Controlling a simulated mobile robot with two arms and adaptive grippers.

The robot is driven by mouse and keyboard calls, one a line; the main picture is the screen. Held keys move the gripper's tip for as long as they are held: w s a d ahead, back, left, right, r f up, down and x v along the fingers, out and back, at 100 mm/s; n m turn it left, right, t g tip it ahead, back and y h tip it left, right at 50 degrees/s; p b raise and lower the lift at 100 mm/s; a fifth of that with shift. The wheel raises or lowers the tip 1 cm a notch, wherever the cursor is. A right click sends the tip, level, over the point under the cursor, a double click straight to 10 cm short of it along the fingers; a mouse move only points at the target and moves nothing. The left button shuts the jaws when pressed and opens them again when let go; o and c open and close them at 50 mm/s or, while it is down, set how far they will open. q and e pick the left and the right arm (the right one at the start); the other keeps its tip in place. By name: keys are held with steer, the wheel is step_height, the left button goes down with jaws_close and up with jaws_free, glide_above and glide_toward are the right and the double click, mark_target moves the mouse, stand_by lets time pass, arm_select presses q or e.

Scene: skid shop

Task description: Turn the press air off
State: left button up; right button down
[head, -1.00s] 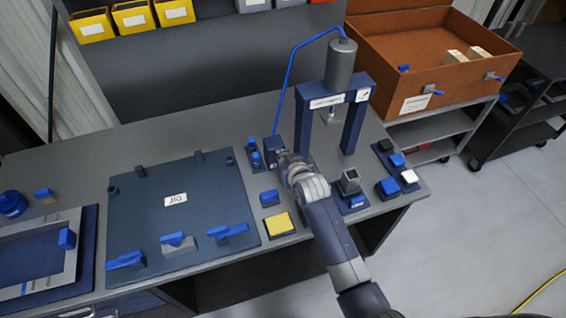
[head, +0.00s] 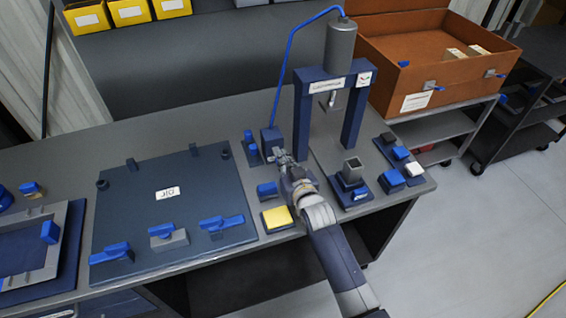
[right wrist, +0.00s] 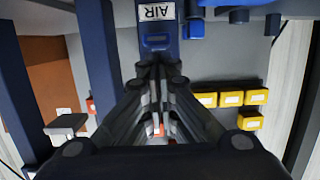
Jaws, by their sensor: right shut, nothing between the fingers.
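The press (head: 335,85) stands on the bench, with a grey cylinder on top of a blue frame. A blue hose (head: 288,75) runs from its top down to a small blue air valve block (head: 270,138) left of the press. In the right wrist view the block (right wrist: 158,58) carries a white "AIR" label (right wrist: 156,11). My right gripper (head: 279,157) is shut and empty, just in front of the block. In the right wrist view its fingertips (right wrist: 160,72) overlap the block's lower part; I cannot tell whether they touch. The valve's handle position is unclear. My left gripper is out of view.
A blue jig plate (head: 165,190) with blue clamps lies to the left. A yellow button box (head: 277,219) is near the front edge. A small fixture (head: 352,172) stands under the press. Yellow bins (head: 128,12) hang behind, and an orange case (head: 430,55) is at back right.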

steer(key=shift+s+f, duration=0.2)
steer(key=shift+f, duration=0.75)
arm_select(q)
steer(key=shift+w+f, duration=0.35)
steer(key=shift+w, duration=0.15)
arm_select(e)
steer(key=shift+f, duration=0.25)
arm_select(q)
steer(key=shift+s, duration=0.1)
arm_select(e)
steer(key=shift+s+f, duration=0.1)
steer(key=shift+f, duration=0.15)
